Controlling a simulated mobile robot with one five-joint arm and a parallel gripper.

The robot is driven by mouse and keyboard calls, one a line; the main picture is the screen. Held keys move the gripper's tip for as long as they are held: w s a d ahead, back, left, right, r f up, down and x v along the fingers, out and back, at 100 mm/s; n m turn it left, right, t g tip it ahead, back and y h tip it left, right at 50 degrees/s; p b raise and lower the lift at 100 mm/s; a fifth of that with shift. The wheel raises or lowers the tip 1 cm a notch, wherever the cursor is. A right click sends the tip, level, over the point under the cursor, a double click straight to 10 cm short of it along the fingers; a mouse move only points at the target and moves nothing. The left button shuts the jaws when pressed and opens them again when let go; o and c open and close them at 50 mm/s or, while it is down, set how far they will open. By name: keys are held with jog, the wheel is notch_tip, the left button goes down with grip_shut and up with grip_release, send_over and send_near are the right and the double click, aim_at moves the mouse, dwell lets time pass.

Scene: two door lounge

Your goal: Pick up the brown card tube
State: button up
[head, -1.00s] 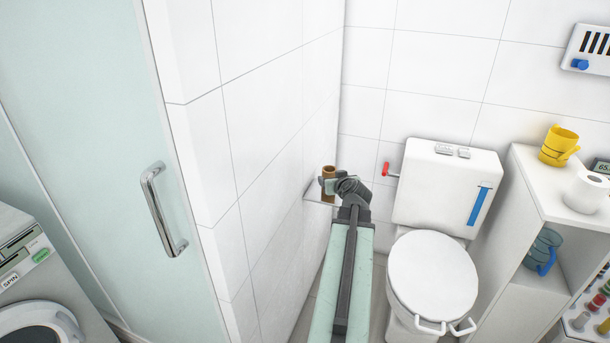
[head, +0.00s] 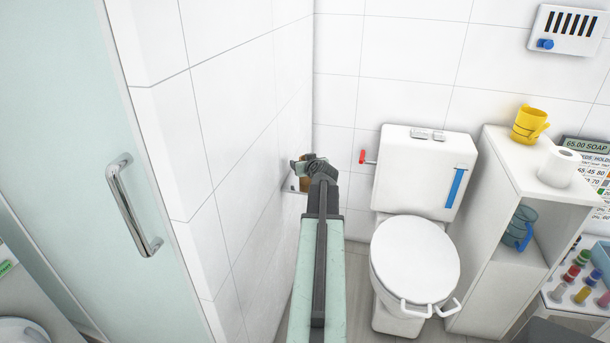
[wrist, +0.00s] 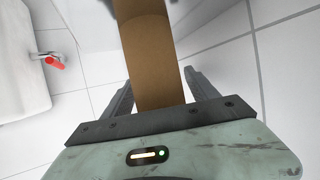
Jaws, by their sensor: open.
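The brown card tube (wrist: 150,55) stands between the two open fingers of my gripper (wrist: 158,92) in the wrist view. Its lower end in that picture reaches the gripper's palm edge. I cannot tell whether either finger touches it. In the head view my gripper (head: 306,170) is at the left tiled wall, at the end of my outstretched arm. Only a small brown part of the tube (head: 304,184) shows there, mostly hidden behind the gripper. The tube is on a small shelf (head: 291,187) on the wall.
A white toilet (head: 415,255) stands right of my arm, with a red-handled valve (head: 363,157) on the back wall. A white cabinet (head: 490,200) with a yellow mug (head: 529,124) is farther right. A glass door with a metal handle (head: 130,205) is at the left.

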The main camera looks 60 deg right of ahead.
jog(key=shift+r, duration=0.1)
jog(key=shift+c, duration=0.3)
jog(key=c, duration=1.4)
jog(key=shift+o, duration=0.2)
jog(key=shift+r, duration=0.1)
